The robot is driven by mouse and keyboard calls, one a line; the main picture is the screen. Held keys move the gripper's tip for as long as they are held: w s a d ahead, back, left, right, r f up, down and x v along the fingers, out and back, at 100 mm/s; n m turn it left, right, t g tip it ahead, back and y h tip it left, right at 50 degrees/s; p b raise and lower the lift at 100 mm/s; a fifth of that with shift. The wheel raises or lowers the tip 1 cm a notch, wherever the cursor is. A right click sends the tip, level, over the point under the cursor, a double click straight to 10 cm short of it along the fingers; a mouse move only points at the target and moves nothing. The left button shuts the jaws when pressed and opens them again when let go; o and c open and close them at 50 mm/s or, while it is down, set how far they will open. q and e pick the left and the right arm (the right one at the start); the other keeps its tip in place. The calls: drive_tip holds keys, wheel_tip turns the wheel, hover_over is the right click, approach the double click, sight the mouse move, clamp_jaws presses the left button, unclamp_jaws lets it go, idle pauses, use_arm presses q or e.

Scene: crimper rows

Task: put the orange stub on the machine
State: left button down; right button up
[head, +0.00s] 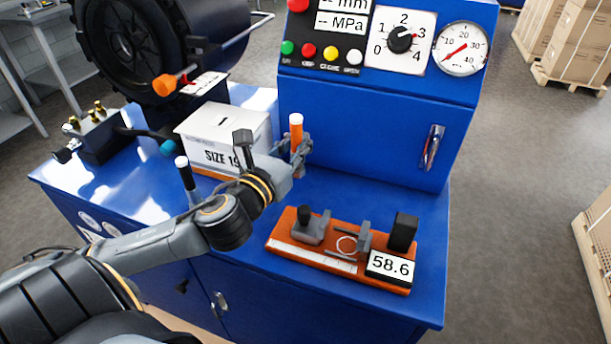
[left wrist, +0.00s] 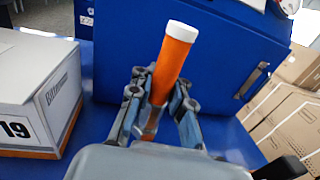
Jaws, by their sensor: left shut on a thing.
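The orange stub (head: 296,136) is an upright orange cylinder with a white top end. My left gripper (head: 300,152) is shut on the stub, with its fingers around the lower part. The left wrist view shows the orange stub (left wrist: 172,62) rising between the fingers of the left gripper (left wrist: 158,98), leaning slightly right in that picture. The stub's lower end is hidden by the fingers. The blue machine (head: 360,135) stands behind it, with a control panel, a dial and a gauge. My right gripper is not in view.
A white box marked SIZE 19 (head: 222,135) stands just left of the gripper. An orange measuring fixture (head: 310,256) with a display reading 58.6 lies at the front right. A black round crimping head (head: 150,45) stands at back left. The blue top between box and fixture is clear.

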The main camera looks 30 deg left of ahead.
use_arm(q)
drive_tip(key=w+f, duration=0.1)
drive_tip(key=f, duration=0.1)
drive_tip(key=w+f, duration=0.1)
drive_tip(key=f, duration=0.2)
drive_tip(key=w+a+f+b, duration=0.1)
drive_tip(key=f, duration=0.1)
drive_tip(key=shift+w+f, duration=0.3)
drive_tip(key=shift+w, duration=0.05)
drive_tip(key=shift+f, duration=0.15)
drive_tip(key=c, duration=1.2)
unclamp_jaws()
drive_tip(key=shift+d, duration=0.1)
